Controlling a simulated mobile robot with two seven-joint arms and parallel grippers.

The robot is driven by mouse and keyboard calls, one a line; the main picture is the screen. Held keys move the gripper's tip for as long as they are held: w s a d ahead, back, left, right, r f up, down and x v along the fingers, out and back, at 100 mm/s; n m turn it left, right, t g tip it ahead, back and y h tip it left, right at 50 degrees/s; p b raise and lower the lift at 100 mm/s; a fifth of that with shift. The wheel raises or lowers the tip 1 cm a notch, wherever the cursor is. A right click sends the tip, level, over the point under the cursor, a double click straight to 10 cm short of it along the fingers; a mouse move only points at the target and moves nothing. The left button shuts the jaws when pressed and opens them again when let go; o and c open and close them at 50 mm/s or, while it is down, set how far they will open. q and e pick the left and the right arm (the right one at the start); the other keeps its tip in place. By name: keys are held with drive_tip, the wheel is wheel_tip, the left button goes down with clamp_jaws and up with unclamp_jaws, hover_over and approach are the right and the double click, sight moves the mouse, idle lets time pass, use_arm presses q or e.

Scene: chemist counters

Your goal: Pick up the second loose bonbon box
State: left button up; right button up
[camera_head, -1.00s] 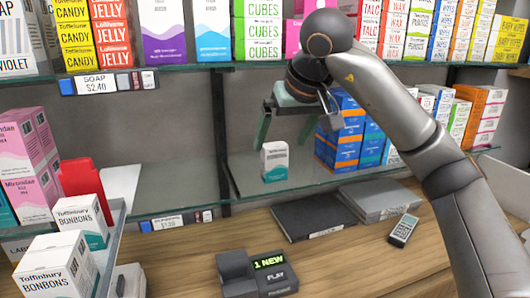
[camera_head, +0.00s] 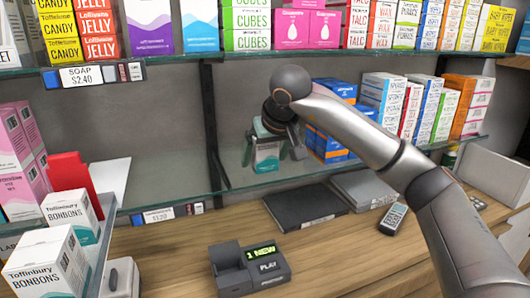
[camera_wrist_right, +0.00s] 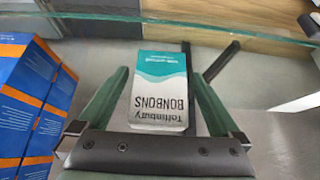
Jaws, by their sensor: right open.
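A white and teal bonbon box (camera_head: 265,162) stands on the glass shelf in the head view. My right gripper (camera_head: 273,150) is down at this box, which partly hides behind it. In the right wrist view the box (camera_wrist_right: 158,92) reads "Toffinbury Bonbons" upside down and shows between the two green fingers of the open gripper (camera_wrist_right: 160,73). I cannot tell whether a finger touches it. Two more bonbon boxes stand at the lower left of the head view, a nearer one (camera_head: 45,265) and a farther one (camera_head: 72,213). My left gripper is not in view.
Blue and orange boxes (camera_head: 330,143) stand close to the right of the gripper and also show in the wrist view (camera_wrist_right: 30,95). The upper shelf (camera_head: 200,59) is full of boxes. A register (camera_head: 248,268) and dark folder (camera_head: 305,207) lie on the wooden counter.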

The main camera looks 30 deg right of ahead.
drive_tip(key=shift+w+f, duration=0.15)
drive_tip(key=shift+f, duration=0.1)
drive_tip(key=shift+c, duration=0.4)
drive_tip(key=c, duration=1.3)
drive_tip(key=shift+r, duration=0.1)
